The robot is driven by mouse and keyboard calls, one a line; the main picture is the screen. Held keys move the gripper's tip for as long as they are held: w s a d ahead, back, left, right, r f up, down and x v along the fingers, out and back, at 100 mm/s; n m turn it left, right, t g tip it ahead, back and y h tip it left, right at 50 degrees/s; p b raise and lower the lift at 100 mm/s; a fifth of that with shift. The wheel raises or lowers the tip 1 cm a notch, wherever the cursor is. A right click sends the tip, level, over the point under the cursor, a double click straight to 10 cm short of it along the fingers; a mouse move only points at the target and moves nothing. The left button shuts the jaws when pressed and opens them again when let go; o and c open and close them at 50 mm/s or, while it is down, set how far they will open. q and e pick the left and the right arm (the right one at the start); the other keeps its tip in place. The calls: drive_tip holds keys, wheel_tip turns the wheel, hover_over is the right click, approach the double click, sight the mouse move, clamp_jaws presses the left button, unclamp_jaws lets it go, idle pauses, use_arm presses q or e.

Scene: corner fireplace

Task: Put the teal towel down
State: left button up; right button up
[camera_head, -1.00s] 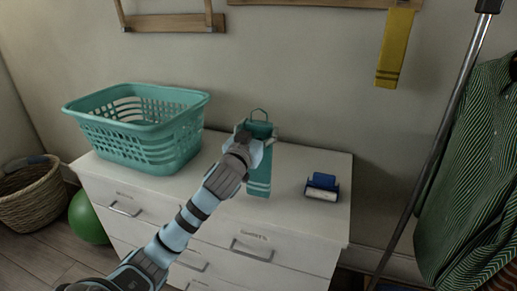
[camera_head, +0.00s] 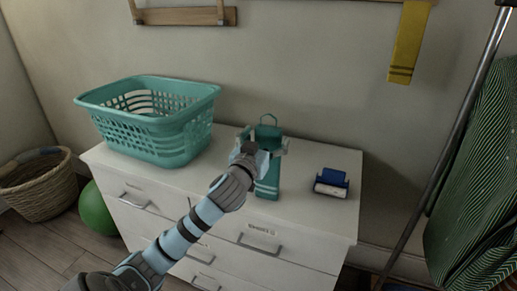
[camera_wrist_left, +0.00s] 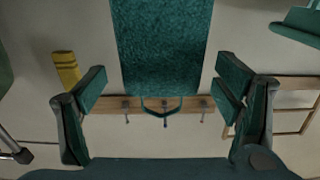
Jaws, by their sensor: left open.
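The teal towel (camera_head: 267,186), with pale stripes near its lower end and a loop on top, is upright over the white dresser top (camera_head: 300,205). Its lower end appears to meet the dresser top, but I cannot tell whether it touches. My left gripper (camera_head: 265,143) is open around the towel's upper part, which its wrist partly hides. In the left wrist view, the towel (camera_wrist_left: 165,45) lies between the spread fingers of my left gripper (camera_wrist_left: 165,85), with a gap on each side. My right gripper is out of view.
A yellow towel (camera_head: 409,45) hangs on the wall. A wicker basket (camera_head: 38,190) and green ball (camera_head: 97,212) are at left.

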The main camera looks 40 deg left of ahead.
use_arm(q)
drive_tip(key=v, duration=0.9)
drive_tip(key=shift+s, duration=0.3)
drive_tip(key=shift+d, duration=0.15)
